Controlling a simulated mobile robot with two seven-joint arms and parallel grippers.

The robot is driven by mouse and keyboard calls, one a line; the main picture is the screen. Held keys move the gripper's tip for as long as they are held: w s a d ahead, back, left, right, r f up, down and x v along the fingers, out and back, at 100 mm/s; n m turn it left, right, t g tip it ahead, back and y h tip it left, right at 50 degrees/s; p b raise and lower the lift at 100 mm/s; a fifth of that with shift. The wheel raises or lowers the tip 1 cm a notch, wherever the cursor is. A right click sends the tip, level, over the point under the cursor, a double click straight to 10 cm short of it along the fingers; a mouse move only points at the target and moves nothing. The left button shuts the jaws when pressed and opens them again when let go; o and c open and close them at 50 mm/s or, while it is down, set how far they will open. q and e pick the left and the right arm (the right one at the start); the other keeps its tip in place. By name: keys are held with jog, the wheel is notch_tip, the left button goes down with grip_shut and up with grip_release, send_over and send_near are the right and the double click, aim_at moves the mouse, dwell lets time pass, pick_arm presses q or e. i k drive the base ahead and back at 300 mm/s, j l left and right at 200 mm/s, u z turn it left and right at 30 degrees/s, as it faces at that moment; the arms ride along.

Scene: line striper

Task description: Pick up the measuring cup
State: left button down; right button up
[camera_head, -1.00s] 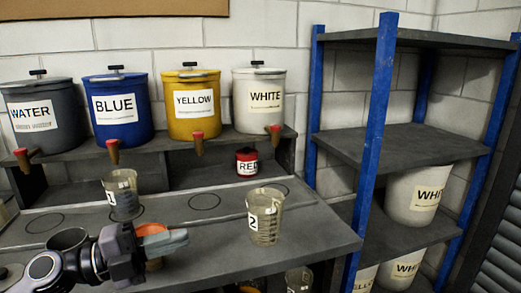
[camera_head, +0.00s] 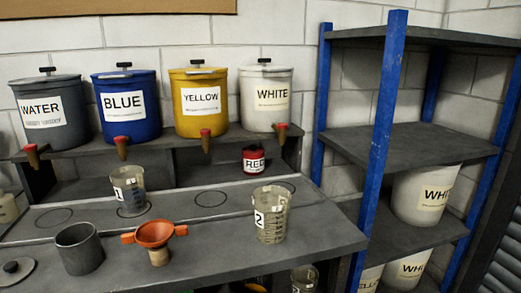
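Two clear measuring cups stand upright on the grey workbench (camera_head: 200,262). The cup marked 2 (camera_head: 271,215) is at the right, near the bench's right end. The other measuring cup (camera_head: 129,190) is farther back at the left, below the blue bucket's tap; its label is partly turned away. Another clear cup (camera_head: 304,278) shows below the bench, cut by the picture's lower edge. Neither of my grippers is in view.
An orange funnel (camera_head: 154,234), a grey pot (camera_head: 79,248) and a lid (camera_head: 16,270) sit at the bench front. WATER, BLUE, YELLOW and WHITE buckets (camera_head: 125,105) line the raised shelf, taps forward. A red tin (camera_head: 253,159) sits below. A blue-post rack (camera_head: 385,130) stands right.

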aim_at(128, 182)
jog(key=u, duration=1.25)
